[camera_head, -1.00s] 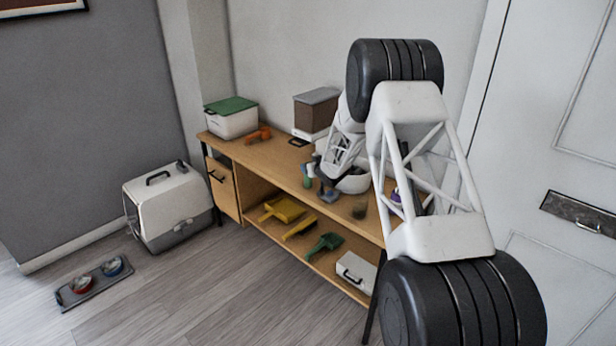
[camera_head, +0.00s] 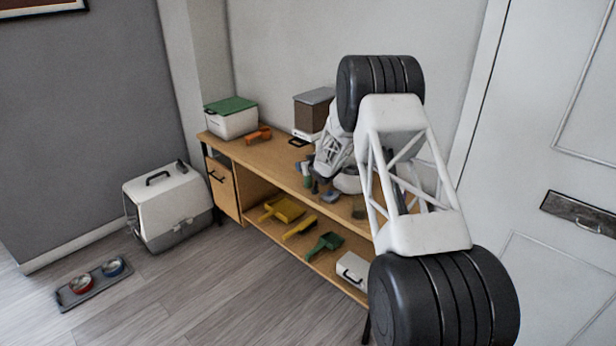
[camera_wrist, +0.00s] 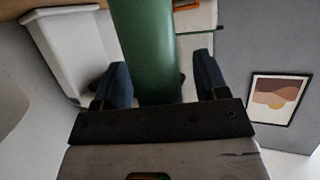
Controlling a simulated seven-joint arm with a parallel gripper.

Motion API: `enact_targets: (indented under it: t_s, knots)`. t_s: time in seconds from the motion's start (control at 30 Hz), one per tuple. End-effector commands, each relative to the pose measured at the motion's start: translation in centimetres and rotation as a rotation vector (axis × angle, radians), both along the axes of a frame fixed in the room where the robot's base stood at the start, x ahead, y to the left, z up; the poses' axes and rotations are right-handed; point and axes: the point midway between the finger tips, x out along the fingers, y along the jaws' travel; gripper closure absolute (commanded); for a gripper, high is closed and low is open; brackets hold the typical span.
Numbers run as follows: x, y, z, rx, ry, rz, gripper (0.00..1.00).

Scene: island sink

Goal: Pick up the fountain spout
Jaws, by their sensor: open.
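My gripper (camera_wrist: 150,88) is open in the wrist view, with one dark finger on each side of a green cylinder (camera_wrist: 148,45). I cannot tell whether either finger touches it. In the head view my gripper is small, over the table top, beside a small green upright item (camera_head: 307,180). A white bowl-like thing (camera_head: 346,182) stands just right of it, partly hidden by my arm. I cannot clearly identify the fountain spout.
The wooden table (camera_head: 262,160) carries a green-lidded box (camera_head: 232,118), an orange scoop (camera_head: 258,134) and a brown container (camera_head: 313,110). Yellow (camera_head: 283,208) and green (camera_head: 325,243) tools lie on the shelf below. A pet carrier (camera_head: 168,208) stands on the floor at left.

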Motion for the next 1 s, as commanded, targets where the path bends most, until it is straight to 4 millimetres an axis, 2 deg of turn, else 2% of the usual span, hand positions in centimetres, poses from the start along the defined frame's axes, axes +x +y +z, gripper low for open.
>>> enact_targets:
  t_s: [0.4,0.73,1.0]
  knots:
    - [-0.02,0.01,0.02,0.0,0.0,0.0,0.35]
    - [-0.02,0.01,0.02,0.0,0.0,0.0,0.85]
    - [-0.02,0.0,0.07,0.0,0.0,0.0,0.87]
